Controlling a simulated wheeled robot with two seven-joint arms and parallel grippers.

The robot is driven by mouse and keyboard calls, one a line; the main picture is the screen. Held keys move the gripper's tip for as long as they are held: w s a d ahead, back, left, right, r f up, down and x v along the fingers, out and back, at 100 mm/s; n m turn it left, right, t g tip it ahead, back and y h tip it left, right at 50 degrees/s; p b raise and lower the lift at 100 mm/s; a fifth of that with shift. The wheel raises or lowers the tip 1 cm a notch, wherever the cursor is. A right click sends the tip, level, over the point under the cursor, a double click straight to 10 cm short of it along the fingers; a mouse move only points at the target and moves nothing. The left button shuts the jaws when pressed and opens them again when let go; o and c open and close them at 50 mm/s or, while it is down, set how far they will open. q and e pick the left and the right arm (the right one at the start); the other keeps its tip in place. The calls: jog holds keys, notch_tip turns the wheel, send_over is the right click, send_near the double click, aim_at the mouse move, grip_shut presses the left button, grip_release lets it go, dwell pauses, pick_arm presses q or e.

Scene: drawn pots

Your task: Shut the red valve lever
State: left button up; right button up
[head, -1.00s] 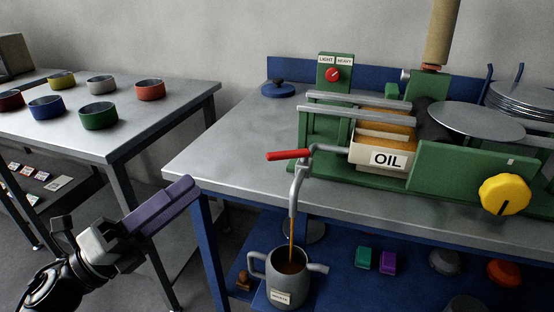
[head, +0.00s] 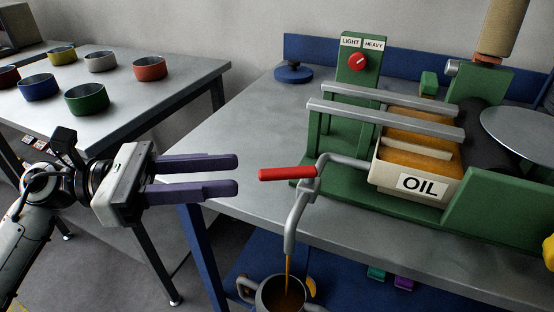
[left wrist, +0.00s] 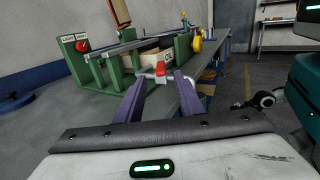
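The red valve lever (head: 287,173) sticks out to the left from the grey tap (head: 297,205) below the oil box (head: 415,183). Brown oil runs from the spout into a grey mug (head: 281,295) below. My left gripper (head: 238,175) is open, its two purple fingers pointing at the lever's free end. A small gap separates the fingertips from the lever. In the left wrist view the red lever (left wrist: 160,69) shows end-on beyond and between the open fingers (left wrist: 158,88). My right gripper is not in the head view.
The green machine (head: 500,210) stands on the grey bench (head: 235,140), with a LIGHT/HEAVY dial (head: 358,62) and a blue lidded item (head: 293,72) behind. Several coloured bowls stand on the left table (head: 130,100). Bench top left of the machine is clear.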

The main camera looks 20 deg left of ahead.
aim_at(272, 171)
pick_arm(q)
jog(key=p+x, duration=0.1)
jog(key=x, duration=0.5)
jog(key=shift+w+d+r+p, duration=0.1)
jog(key=shift+d+r+p, duration=0.1)
jog(key=shift+d+p, duration=0.2)
jog(key=shift+w+d+f, duration=0.1)
jog(key=shift+w+d, duration=0.25)
jog(key=shift+d, duration=0.25)
jog(key=shift+c, duration=0.4)
grip_shut()
